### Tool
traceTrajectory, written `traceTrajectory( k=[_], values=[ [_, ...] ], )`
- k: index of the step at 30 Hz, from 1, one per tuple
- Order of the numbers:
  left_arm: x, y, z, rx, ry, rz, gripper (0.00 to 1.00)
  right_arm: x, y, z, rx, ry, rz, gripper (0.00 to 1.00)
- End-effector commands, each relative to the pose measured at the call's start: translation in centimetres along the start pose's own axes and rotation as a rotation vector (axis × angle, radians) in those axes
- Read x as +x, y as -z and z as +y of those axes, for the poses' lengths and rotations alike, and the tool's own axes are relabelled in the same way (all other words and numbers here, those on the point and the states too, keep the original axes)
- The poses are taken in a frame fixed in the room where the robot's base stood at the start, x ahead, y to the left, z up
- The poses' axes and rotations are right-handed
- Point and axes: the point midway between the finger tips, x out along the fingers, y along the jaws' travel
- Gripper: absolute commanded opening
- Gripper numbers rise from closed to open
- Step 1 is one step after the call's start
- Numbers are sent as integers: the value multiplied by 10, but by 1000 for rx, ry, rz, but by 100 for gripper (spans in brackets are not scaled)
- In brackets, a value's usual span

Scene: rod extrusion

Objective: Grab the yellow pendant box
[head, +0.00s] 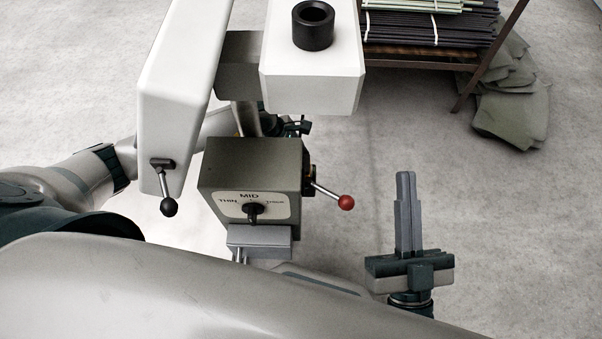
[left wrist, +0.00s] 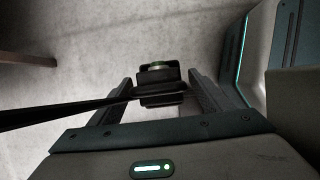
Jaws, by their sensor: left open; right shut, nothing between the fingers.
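No clearly yellow box shows in either view. In the head view my left gripper is mostly hidden behind the machine. My right gripper (head: 405,174) is shut and empty, pointing up at the right.
A grey control box (head: 252,175) marked THIN and MID has a knob and a red-tipped lever (head: 345,202). White machine parts (head: 178,90) stand above it. A rack (head: 425,38) of bundled rods and grey-green sacks (head: 510,110) stand at the back right. Floor at right is clear.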

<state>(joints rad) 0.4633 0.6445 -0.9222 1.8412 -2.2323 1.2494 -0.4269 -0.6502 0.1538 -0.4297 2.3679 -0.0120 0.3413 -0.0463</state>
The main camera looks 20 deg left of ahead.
Motion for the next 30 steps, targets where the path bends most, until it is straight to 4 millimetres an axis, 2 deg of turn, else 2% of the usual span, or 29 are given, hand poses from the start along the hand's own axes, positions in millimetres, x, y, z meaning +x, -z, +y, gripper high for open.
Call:
traceTrajectory(
  k=[12, 20, 21, 30],
  values=[
    [0, 0, 0, 0, 0, 0, 72, 0, 0, 0, 0, 0, -1, 0],
    [-1, 0, 0, 0, 0, 0, 10, 0, 0, 0, 0, 1, -2, 0],
    [-1, 0, 0, 0, -1, -1, 6, 0, 0, 0, 0, 1, -2, 0],
    [-3, -1, 1, 1, -1, -1, 6, 0, 0, 0, 0, 1, -4, 0]
  ],
)
